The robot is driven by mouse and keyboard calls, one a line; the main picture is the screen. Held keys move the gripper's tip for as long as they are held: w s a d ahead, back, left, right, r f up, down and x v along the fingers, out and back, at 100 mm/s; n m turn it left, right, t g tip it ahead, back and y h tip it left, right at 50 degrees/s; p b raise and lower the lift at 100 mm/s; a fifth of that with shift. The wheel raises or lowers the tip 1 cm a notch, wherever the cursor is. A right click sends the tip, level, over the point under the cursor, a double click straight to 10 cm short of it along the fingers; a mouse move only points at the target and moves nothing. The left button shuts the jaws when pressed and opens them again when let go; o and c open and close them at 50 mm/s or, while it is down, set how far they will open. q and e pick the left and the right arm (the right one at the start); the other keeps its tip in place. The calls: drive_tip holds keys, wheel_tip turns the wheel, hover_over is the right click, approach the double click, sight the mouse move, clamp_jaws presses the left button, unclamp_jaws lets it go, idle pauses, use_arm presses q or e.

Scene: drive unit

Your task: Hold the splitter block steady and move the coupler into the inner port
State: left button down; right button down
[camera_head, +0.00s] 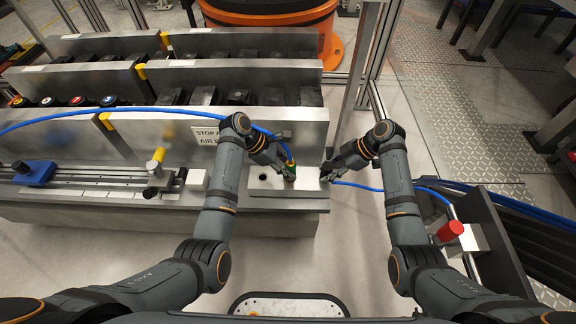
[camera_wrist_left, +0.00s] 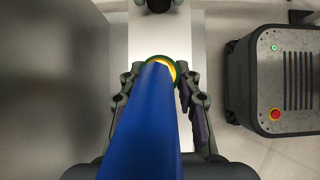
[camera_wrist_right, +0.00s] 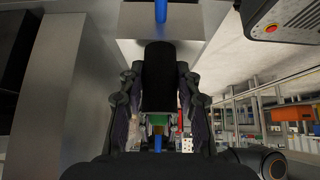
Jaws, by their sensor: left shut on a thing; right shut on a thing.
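A blue hose ends in a yellow-and-green coupler (camera_head: 290,163), which is in my left gripper (camera_head: 286,175) over the pale metal block at the bench's right end (camera_head: 272,185). In the left wrist view the blue hose (camera_wrist_left: 148,125) and the coupler's ring (camera_wrist_left: 160,62) lie between the fingers, hiding what is below. A dark round port (camera_head: 264,178) shows left of the coupler. My right gripper (camera_head: 328,174) is at the block's right end. In the right wrist view its fingers close on a black piece (camera_wrist_right: 158,75); I cannot tell whether this is part of the splitter block.
A second blue hose (camera_head: 360,187) runs right from the block. A sign (camera_head: 207,136) stands behind my left wrist. A rail with clamps (camera_head: 110,185) and a blue fixture (camera_head: 35,173) lie left on the bench. Open floor (camera_head: 440,135) lies right.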

use_arm(q)
drive_tip(key=shift+f, duration=0.4)
drive_tip(key=c, duration=0.9)
unclamp_jaws()
drive_tip(key=shift+o, duration=0.2)
drive_tip(key=v, duration=1.2)
use_arm(e)
drive_tip(key=c, duration=0.9)
unclamp_jaws()
drive_tip(key=shift+o, duration=0.2)
